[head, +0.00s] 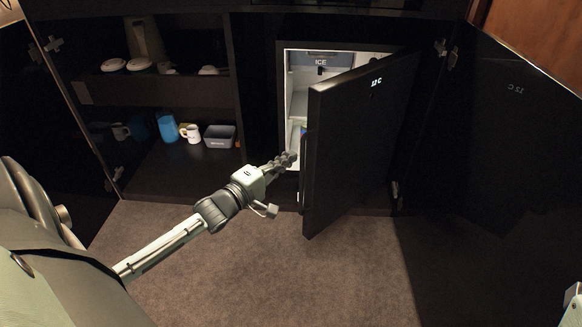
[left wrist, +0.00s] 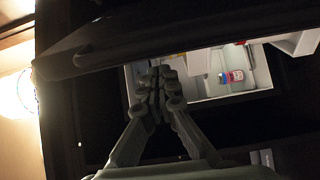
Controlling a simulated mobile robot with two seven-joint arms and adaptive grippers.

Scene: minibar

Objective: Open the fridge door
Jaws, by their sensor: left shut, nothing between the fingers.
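The fridge door (head: 352,140) is black with a small lit "12 C" display, and it stands partly open, swung out toward me and hinged on its right. The white fridge interior (head: 297,104) shows to the left of the door. My left gripper (head: 290,158) is shut and empty, just left of the door's free edge, in front of the opening. In the left wrist view the closed fingertips (left wrist: 157,80) are below the dark door edge (left wrist: 150,40), with the lit interior (left wrist: 205,75) behind. I cannot tell whether the fingers touch the door.
An open cabinet at left holds a blue cup (head: 168,127), a white mug (head: 190,133) and a grey bin (head: 218,137). A dark cabinet panel (head: 500,130) stands open at right. The brown carpet (head: 240,270) in front is clear.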

